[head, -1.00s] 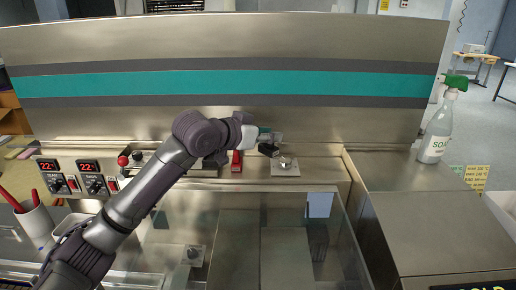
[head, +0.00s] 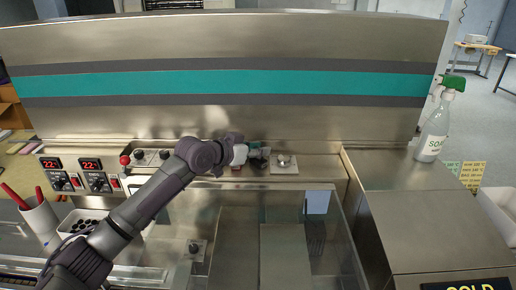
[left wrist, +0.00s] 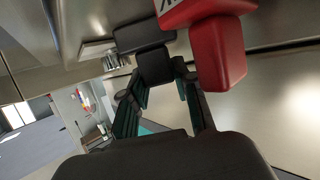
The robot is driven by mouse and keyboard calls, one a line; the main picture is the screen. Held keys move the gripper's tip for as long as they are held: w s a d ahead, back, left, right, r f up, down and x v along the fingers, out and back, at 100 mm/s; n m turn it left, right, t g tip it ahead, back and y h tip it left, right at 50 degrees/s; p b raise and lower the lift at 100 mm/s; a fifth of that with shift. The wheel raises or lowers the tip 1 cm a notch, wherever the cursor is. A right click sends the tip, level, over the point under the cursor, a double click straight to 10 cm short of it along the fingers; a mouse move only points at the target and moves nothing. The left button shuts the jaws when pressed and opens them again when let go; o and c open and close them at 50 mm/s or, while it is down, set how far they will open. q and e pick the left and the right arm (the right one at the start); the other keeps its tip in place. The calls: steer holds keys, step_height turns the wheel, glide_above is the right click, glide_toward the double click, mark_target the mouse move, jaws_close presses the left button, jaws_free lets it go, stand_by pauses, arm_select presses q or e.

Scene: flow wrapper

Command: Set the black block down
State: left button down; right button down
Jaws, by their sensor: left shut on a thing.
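My left gripper (head: 258,155) is low over the back ledge of the machine, in front of the steel panel. In the left wrist view its teal-padded fingers (left wrist: 162,90) are shut on a black block (left wrist: 155,65), held at the fingertips. A wider dark piece adjoins the block's far end; I cannot tell whether it is part of it. In the head view the block is mostly hidden by the gripper. Whether the block touches the ledge cannot be told. My right gripper is in neither view.
A red switch-like part (left wrist: 218,52) is close beside the block. A knob on a metal plate (head: 284,164) sits just right of the gripper. A spray bottle (head: 434,130) stands far right. A red-knobbed lever (head: 125,160) is to the left. The right steel top (head: 425,205) is mostly clear.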

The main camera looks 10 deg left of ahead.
arm_select(q)
steer(key=c, duration=0.9)
jaws_free()
steer(key=shift+r, duration=0.1)
steer(key=shift+s+a, duration=0.15)
steer(key=shift+s, duration=0.05)
steer(key=b+v, duration=0.3)
steer(key=v, duration=0.8)
steer(key=shift+s+a+r, duration=0.1)
steer(key=shift+s+r, duration=0.05)
steer(key=shift+s, duration=0.05)
